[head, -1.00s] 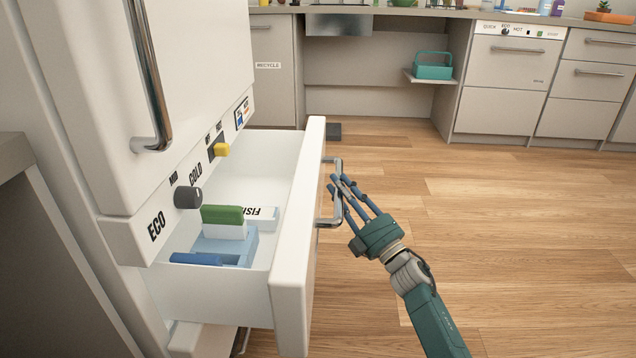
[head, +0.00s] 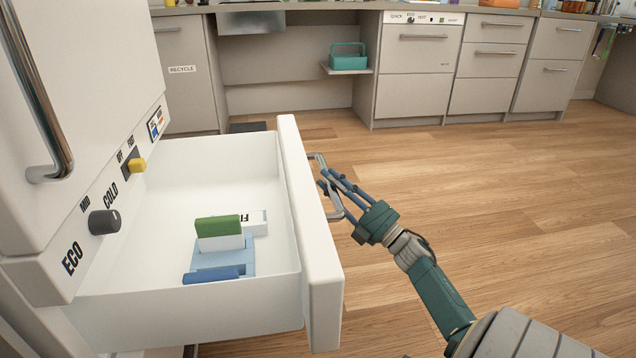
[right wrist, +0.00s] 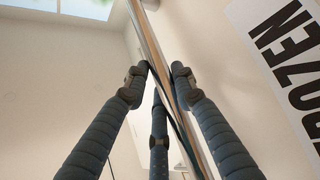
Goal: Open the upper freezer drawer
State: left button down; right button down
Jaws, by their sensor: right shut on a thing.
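The upper freezer drawer (head: 310,230) is pulled out of the white fridge-freezer, with its front panel well clear of the body. Inside it are a green-and-white block, a light blue tray, a blue roll and a white box marked "FI". My right gripper (head: 332,190) is at the outer side of the drawer front, shut on the metal drawer handle (head: 340,207). In the right wrist view the handle bar (right wrist: 165,55) runs between my blue fingers (right wrist: 158,75). A label ending in "ROZEN" shows on the right there. My left gripper is not in view.
The freezer's control strip has a dark knob (head: 104,221) and a yellow slider (head: 138,165). A vertical door handle (head: 45,120) is above it. Wooden floor (head: 480,210) is clear to the right. Grey counter cabinets (head: 490,70) line the back.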

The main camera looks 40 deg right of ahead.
jog(key=shift+s+d+f, duration=0.2)
jog(key=shift+s+d, duration=0.15)
jog(key=c, duration=1.4)
grip_release()
jog(key=shift+r, duration=0.1)
jog(key=v, duration=1.2)
